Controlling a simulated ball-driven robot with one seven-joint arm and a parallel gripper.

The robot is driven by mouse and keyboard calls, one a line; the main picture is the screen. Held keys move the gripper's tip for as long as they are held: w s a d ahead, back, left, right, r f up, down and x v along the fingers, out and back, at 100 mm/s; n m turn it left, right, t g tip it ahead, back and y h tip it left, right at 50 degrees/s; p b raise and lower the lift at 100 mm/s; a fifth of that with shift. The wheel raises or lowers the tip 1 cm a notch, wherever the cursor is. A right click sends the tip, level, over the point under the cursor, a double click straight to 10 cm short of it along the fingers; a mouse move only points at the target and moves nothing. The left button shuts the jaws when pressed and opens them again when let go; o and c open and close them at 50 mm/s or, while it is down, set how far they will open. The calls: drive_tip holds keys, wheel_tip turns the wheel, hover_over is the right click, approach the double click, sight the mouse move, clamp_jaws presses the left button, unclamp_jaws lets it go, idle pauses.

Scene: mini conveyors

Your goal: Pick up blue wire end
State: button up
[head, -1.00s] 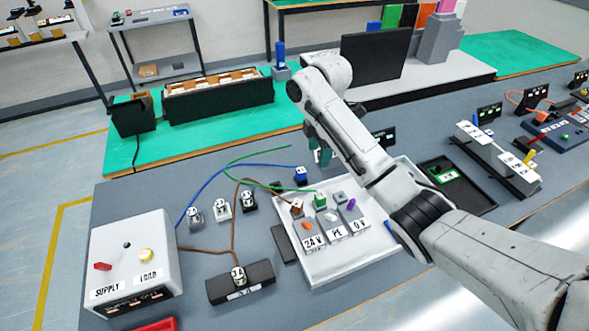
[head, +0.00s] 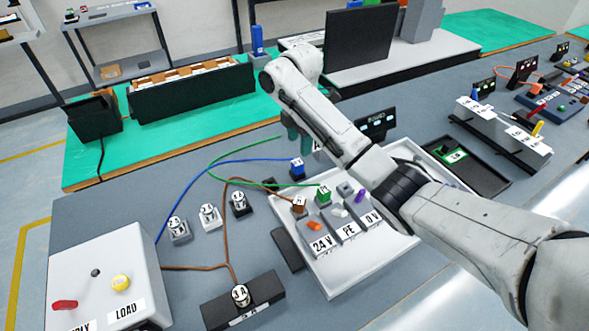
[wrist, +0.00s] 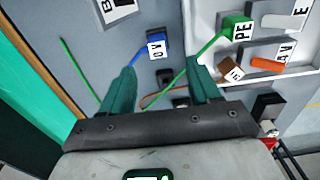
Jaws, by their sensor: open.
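The blue wire end (head: 297,171) is a small blue block at the tip of a blue wire (head: 222,163). It lies on the grey table just left of the white terminal tray. In the wrist view the blue wire end (wrist: 163,37), labelled 0V, sits ahead of my fingertips, between their lines. My gripper (wrist: 161,72) is open and empty, with its teal fingers apart. In the head view my gripper (head: 298,140) hangs just behind the blue end; its height above the table is hard to tell. The left finger hides part of the blue wire.
A green wire end (head: 323,195) and a brown wire end (head: 299,206) are at the white tray (head: 352,277). The green wire crosses near my fingers. Several small labelled blocks (head: 208,216) stand to the left. A supply box (head: 105,270) is at front left.

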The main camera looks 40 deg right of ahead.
sight(297, 162)
wheel_tip(297, 162, down, 5)
drive_tip(key=shift+r, duration=0.15)
drive_tip(key=shift+w+a+f+p, duration=0.1)
drive_tip(key=shift+w+f+p, duration=0.1)
drive_tip(key=shift+f, duration=1.1)
drive_tip(key=shift+w+f+p, duration=0.1)
drive_tip(key=shift+f+p, duration=0.1)
drive_tip(key=shift+f, duration=1.05)
drive_tip(key=c, duration=1)
